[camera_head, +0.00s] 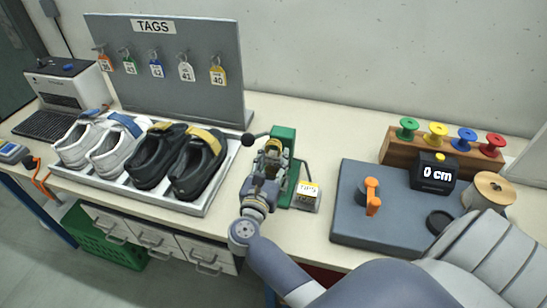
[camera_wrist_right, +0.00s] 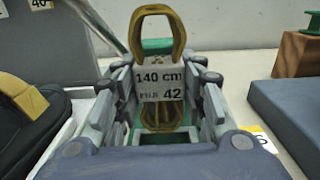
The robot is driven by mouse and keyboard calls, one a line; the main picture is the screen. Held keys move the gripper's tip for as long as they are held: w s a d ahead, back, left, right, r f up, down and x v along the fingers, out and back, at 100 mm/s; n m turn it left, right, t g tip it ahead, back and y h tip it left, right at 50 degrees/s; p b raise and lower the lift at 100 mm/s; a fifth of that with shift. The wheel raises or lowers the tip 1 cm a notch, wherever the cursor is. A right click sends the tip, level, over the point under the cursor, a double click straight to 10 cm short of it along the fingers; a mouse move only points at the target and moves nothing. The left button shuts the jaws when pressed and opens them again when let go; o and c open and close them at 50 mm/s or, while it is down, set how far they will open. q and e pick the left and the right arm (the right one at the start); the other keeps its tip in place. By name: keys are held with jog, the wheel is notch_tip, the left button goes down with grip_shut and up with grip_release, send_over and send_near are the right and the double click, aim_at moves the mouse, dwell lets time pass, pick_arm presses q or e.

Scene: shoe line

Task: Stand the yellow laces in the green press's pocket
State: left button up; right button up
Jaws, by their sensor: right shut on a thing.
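My right gripper (camera_head: 266,172) is at the front of the green press (camera_head: 285,139), its fingers closed on the yellow laces (camera_head: 272,150). In the right wrist view the laces (camera_wrist_right: 158,28) are a brownish-yellow looped bundle with a white band reading "140 cm" and "42". The bundle stands upright between the two fingers (camera_wrist_right: 158,84). Green parts of the press (camera_wrist_right: 158,46) show behind and below it. The press's pocket is hidden by the gripper and laces, so I cannot tell whether the bundle's lower end is in it. My left gripper is out of view.
A tray (camera_head: 212,198) with white and black shoes stands left of the press. A small labelled block (camera_head: 307,196) sits close at its right. Further right are a grey-blue mat (camera_head: 352,190), a 0 cm counter (camera_head: 434,172) and a spool rack (camera_head: 393,150). A tag board (camera_head: 180,85) stands behind.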

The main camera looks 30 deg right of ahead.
aim_at(273, 174)
notch_tip(273, 174, down, 2)
jog(key=shift+f+b, duration=0.1)
jog(key=shift+b, duration=0.6)
jog(key=shift+f+b, duration=1.5)
jog(key=shift+b, duration=0.15)
jog(key=o, duration=1)
jog(key=v, duration=0.7)
jog(key=shift+s+a, duration=0.2)
